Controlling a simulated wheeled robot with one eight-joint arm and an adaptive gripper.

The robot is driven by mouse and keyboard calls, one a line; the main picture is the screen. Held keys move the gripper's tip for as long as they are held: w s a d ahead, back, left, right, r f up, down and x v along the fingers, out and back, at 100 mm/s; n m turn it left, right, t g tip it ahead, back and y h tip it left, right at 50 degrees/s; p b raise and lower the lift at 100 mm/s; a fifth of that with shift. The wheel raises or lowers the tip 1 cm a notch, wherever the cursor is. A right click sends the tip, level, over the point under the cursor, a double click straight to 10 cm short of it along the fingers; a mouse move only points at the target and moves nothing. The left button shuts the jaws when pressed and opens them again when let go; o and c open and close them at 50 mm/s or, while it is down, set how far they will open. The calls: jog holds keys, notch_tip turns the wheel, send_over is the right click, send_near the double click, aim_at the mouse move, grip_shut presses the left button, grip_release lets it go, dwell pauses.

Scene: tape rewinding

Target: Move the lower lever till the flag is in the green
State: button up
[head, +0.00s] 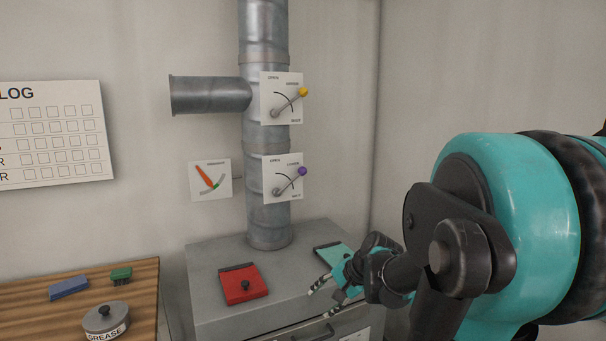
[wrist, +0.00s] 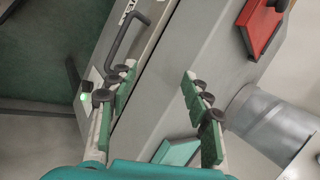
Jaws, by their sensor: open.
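The lower lever (head: 290,180) has a purple knob and sits on a white plate on the vertical duct, pointing up and to the right. The flag gauge (head: 210,180) is a white plate left of it. Its orange flag (head: 204,176) leans up and to the left, and a small green mark (head: 216,184) shows on the grey arc to the right of the flag. My gripper (head: 321,300) is open and empty over the grey cabinet's front edge, below and right of the lever. Its two green-padded fingers show in the wrist view (wrist: 160,105), apart with nothing between them.
An upper lever (head: 291,101) with a yellow knob sits above. The grey cabinet (head: 205,265) carries a red block (head: 243,284) and a teal block (head: 333,253). A wooden table (head: 140,280) holds a grease tin (head: 106,320) and blue and green items.

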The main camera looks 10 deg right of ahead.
jog(key=w+d+r+m+t+y, duration=0.1)
jog(key=w+r+m+t+y, duration=0.15)
jog(key=w+r+m, duration=0.5)
jog(key=m+t+y, duration=0.5)
jog(key=m, duration=0.5)
send_near(306, 171)
jog(key=shift+n, duration=0.25)
jog(key=x, duration=0.9)
jog(key=shift+w, duration=0.15)
jog(key=shift+c, duration=0.5)
grip_shut()
